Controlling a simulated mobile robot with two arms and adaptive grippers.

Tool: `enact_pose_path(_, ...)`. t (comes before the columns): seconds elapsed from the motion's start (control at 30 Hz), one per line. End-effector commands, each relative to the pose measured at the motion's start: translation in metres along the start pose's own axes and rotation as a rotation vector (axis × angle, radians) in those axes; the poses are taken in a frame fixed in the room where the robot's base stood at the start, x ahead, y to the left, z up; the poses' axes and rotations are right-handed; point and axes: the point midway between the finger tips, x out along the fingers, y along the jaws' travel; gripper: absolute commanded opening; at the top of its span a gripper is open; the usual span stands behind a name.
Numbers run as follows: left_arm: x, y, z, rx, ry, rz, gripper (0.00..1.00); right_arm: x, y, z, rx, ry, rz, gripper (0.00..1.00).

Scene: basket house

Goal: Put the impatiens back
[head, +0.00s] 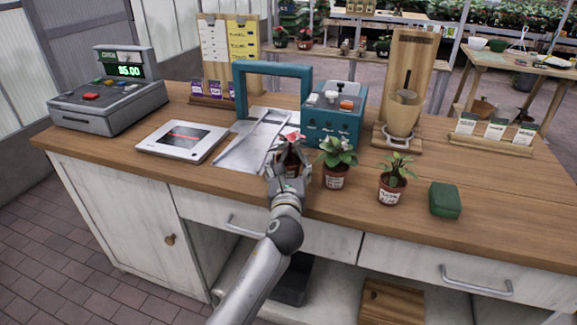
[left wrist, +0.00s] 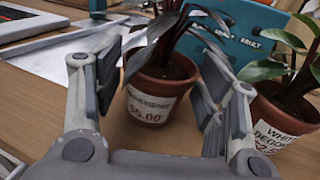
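A small potted plant (head: 292,160) with a reddish bloom stands at the counter's front edge, mostly hidden by my left gripper (head: 287,172). In the left wrist view its terracotta pot (left wrist: 160,90) has a white label reading $5.00; the name on it is too blurred to read, so I cannot tell whether it is the impatiens. My left gripper (left wrist: 160,98) is open, a finger on either side of this pot. A gap shows at the left finger; the right finger is close to the pot. My right gripper is not in view.
A white-flowered pot (head: 335,178) stands just right, close to my right-hand finger. Another potted plant (head: 392,190) and a green block (head: 445,199) are farther right. A teal machine (head: 335,122) stands behind; a tablet-like scanner (head: 183,139) and cash register (head: 108,103) are left.

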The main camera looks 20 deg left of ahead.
Motion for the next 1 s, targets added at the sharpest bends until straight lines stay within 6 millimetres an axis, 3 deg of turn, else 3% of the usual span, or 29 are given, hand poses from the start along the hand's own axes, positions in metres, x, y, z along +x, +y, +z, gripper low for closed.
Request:
enact_pose_path(0.1, 0.0, 0.0, 0.0, -0.001, 0.0, 0.0, 0.82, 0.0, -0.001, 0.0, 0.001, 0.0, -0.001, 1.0)
enact_pose_path(0.57, -0.006, 0.0, 0.004, -0.002, 0.0, -0.001, 0.82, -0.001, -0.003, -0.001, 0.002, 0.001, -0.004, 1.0)
enact_pose_path(1.0, -0.084, 0.0, 0.002, -0.001, 0.002, -0.002, 0.82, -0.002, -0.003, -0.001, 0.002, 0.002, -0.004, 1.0)
